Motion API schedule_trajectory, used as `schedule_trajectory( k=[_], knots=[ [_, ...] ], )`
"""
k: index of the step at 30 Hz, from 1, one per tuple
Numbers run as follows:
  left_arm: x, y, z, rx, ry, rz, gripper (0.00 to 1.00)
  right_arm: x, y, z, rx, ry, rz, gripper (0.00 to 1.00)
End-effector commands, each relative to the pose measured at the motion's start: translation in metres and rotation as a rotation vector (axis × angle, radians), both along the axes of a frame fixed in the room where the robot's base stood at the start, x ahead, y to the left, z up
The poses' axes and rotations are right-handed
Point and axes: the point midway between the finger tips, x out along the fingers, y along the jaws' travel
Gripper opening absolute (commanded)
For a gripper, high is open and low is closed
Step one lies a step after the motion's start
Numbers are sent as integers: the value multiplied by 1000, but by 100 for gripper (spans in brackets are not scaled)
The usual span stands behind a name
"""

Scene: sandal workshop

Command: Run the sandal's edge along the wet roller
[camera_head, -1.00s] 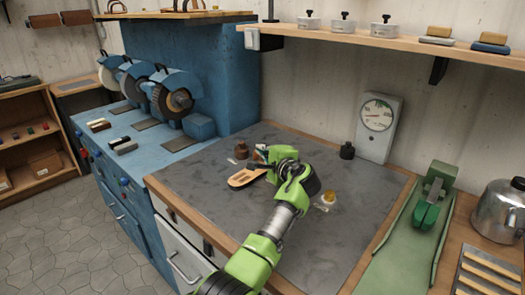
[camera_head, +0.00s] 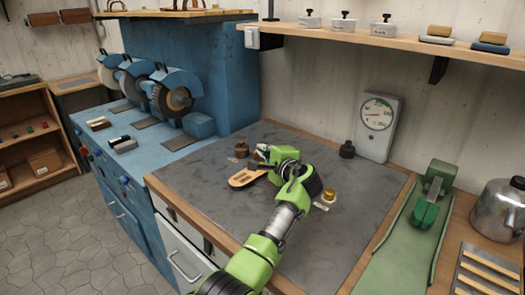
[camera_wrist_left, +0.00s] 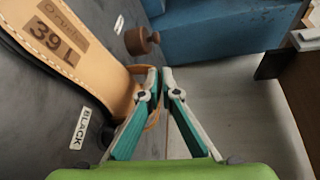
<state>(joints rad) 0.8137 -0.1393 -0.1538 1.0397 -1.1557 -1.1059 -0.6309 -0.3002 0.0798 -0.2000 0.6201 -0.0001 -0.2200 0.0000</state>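A tan sandal (camera_head: 246,177) with a dark sole is low over the grey bench mat, left of my left gripper (camera_head: 262,153). In the left wrist view the sandal (camera_wrist_left: 95,57) fills the upper left, its insole marked "39 L". The fingertips of my left gripper (camera_wrist_left: 160,72) are nearly together at the sandal's tan strap (camera_wrist_left: 141,70) and appear shut on it. Whether the sole touches the mat is hidden. A small brass-coloured piece (camera_head: 329,194) stands right of my arm, partly hidden; I cannot tell whether it is the roller. My right gripper is not in view.
A "BLACK" label (camera_wrist_left: 79,129) lies on the mat (camera_head: 210,195). Blue grinders (camera_head: 170,92) are left, a green slide (camera_head: 400,250) right.

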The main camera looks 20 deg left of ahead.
Motion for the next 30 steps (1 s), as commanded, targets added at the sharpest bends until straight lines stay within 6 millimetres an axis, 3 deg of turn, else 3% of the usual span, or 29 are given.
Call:
schedule_trajectory(
  k=[30],
  knots=[
    [12,-8,2,-3,-2,-3,0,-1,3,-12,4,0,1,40]
  ],
)
